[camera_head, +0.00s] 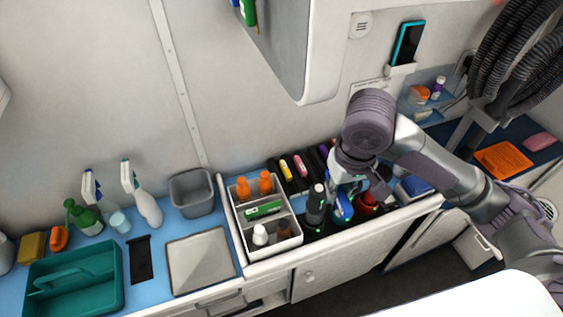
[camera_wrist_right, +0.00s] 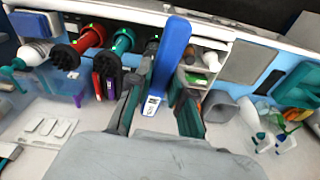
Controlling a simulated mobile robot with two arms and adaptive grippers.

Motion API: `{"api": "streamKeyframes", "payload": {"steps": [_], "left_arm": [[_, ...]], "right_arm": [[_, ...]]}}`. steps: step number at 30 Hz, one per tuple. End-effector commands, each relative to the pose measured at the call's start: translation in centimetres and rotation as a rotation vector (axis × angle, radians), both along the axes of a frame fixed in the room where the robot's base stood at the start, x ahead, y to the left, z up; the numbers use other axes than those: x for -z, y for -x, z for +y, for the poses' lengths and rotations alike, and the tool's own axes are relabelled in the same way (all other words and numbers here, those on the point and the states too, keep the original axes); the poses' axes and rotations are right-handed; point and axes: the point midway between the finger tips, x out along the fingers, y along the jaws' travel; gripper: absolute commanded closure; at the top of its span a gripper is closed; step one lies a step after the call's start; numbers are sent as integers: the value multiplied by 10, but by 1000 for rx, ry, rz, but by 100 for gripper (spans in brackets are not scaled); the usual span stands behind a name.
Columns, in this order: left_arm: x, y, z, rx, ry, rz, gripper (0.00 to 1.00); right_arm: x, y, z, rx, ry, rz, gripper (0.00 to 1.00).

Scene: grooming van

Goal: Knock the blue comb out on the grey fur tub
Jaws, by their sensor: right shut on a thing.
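My right gripper (camera_head: 347,186) is over the counter beside the caddy, with my arm coming in from the right. In the right wrist view its two fingers (camera_wrist_right: 158,110) stand on either side of the blue comb (camera_wrist_right: 172,52), and it is shut on it. The comb's long blue part points away from the gripper and its pale end is between the fingers. In the head view a bit of the blue comb (camera_head: 343,209) shows below the gripper. The grey fur tub (camera_head: 192,192) stands upright at the back of the counter, apart from the comb, left of the caddy. My left gripper is out of view.
A white caddy (camera_head: 237,218) with bottles stands between the tub and my gripper. Dark dryers (camera_head: 316,204) are close to the gripper. A pale tray (camera_head: 201,262) lies in front of the tub. Spray bottles (camera_head: 143,200) and a teal tote (camera_head: 80,280) are farther left.

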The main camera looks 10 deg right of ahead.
Motion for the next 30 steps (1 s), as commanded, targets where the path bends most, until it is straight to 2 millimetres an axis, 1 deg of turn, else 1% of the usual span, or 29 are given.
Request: {"api": "streamKeyframes", "payload": {"steps": [1,4,7,11,16,17,18,24,27,30], "left_arm": [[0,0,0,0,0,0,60],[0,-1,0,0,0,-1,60],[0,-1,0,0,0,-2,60],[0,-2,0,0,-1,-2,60],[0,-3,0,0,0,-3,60],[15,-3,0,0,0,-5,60],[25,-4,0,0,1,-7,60],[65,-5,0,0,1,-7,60],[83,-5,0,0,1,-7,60],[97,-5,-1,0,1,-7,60]], "right_arm": [[-3,10,5,2,0,-4,100],[-6,31,13,17,1,-3,100],[-8,27,13,15,5,-11,100],[-8,26,14,11,5,-13,100],[-6,27,10,27,5,-3,100],[11,28,12,25,1,1,100],[20,29,12,24,0,1,100],[61,28,12,23,-1,0,100],[79,28,13,23,-1,0,100],[92,28,13,22,-1,0,100]]}}
